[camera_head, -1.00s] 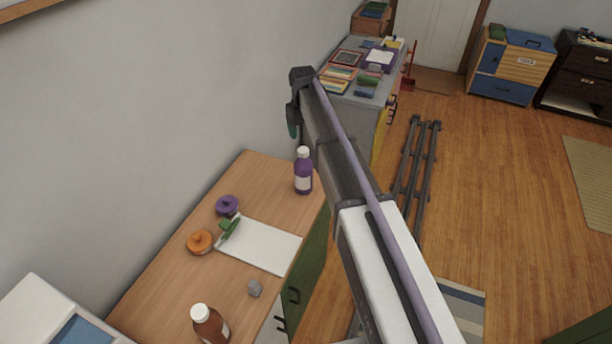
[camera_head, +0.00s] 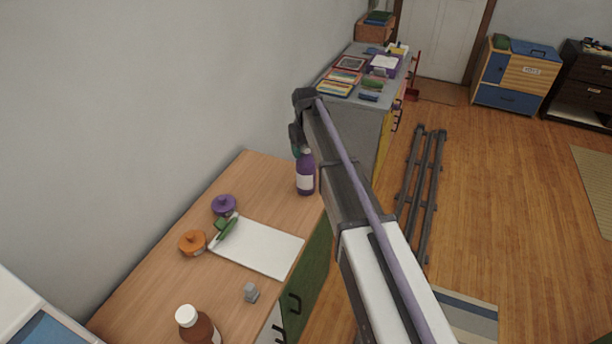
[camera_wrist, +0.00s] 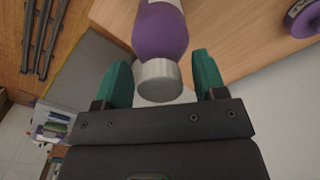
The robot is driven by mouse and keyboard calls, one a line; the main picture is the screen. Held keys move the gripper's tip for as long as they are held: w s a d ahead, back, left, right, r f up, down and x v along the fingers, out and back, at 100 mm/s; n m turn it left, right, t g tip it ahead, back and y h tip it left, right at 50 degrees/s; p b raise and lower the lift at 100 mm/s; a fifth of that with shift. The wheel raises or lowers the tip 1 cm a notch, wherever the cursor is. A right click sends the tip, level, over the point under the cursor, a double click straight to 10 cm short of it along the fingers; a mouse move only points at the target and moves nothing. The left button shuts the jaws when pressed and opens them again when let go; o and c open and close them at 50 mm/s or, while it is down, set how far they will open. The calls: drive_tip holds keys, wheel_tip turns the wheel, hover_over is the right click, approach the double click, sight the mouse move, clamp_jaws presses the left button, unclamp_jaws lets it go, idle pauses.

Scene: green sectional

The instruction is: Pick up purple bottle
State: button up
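The purple bottle (camera_head: 305,176) with a white label stands upright on the wooden table near its far end in the head view. Its cap is partly hidden there by my gripper (camera_head: 298,146), which is right above it. In the wrist view the bottle (camera_wrist: 161,35) points its pale cap toward my gripper (camera_wrist: 162,82). The two green fingers are spread apart, one on each side of the cap, with a gap on both sides. Nothing is held.
On the wooden table (camera_head: 160,285) are a purple lidded pot (camera_head: 224,205), an orange one (camera_head: 192,242), a white board (camera_head: 262,250), a small grey object (camera_head: 251,292) and a brown bottle (camera_head: 200,328). A grey cabinet (camera_head: 350,125) with books stands beyond. The wall is close on the left.

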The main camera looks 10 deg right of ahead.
clamp_jaws()
idle(0.4)
